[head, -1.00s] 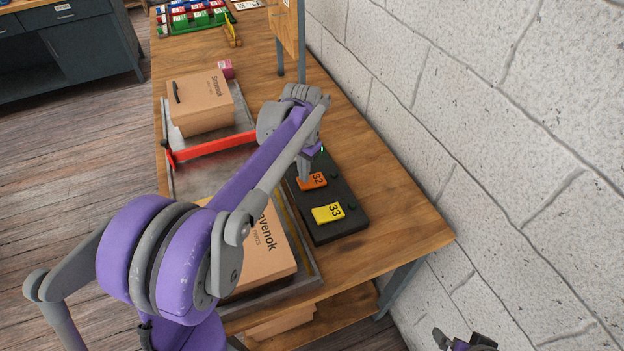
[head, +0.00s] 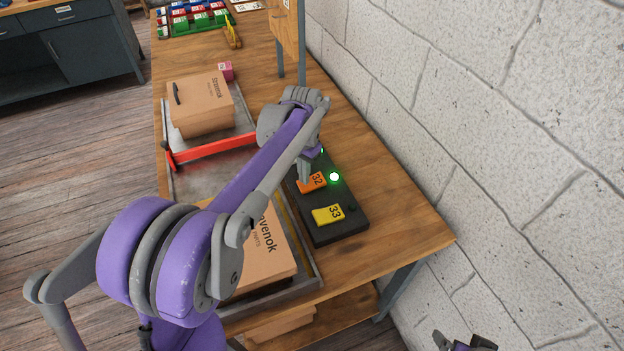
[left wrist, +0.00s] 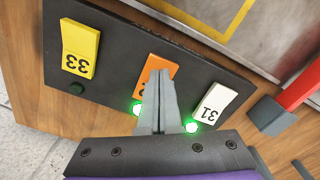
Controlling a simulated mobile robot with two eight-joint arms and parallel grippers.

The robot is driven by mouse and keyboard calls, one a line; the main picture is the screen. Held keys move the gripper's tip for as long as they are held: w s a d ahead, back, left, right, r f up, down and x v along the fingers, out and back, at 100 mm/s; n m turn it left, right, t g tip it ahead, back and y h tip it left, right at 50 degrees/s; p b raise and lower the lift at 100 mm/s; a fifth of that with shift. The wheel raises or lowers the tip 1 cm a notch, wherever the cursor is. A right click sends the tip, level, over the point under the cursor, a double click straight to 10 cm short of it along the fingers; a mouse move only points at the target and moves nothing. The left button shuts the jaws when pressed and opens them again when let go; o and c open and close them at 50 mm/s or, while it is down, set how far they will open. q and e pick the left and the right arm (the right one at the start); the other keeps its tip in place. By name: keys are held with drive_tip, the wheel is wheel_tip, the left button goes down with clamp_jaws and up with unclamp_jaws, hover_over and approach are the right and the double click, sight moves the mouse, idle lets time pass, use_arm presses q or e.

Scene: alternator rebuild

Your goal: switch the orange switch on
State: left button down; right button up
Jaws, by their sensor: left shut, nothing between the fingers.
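The orange switch, labelled 32 (head: 318,179), sits in the middle of a black switch panel (head: 345,233) on the bench. The green lamp (head: 334,177) beside it is lit. My left gripper (head: 305,181) is shut and empty, pointing down with its tips at the orange switch. In the left wrist view its fingers (left wrist: 158,88) cover part of the orange switch (left wrist: 157,66), hiding some of its label. The tips look to be on or just over the switch; contact is hard to tell. Part of what looks like my right gripper (head: 465,342) shows at the bottom edge.
A yellow switch labelled 33 (head: 328,214) has a dark lamp (head: 351,208). A white switch labelled 31 (left wrist: 211,103) has a lit green lamp (left wrist: 191,127). Cartons (head: 200,105) and a red bar (head: 215,147) lie left of the panel. A block wall (head: 480,120) stands right.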

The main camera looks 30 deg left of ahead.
use_arm(q)
wheel_tip(320, 180, up, 6)
drive_tip(key=p, duration=0.3)
use_arm(e)
drive_tip(key=r, duration=0.1)
drive_tip(key=w+r, duration=0.1)
drive_tip(key=r, duration=0.2)
drive_tip(key=shift+w+r, duration=0.2)
drive_tip(key=shift+w, duration=0.05)
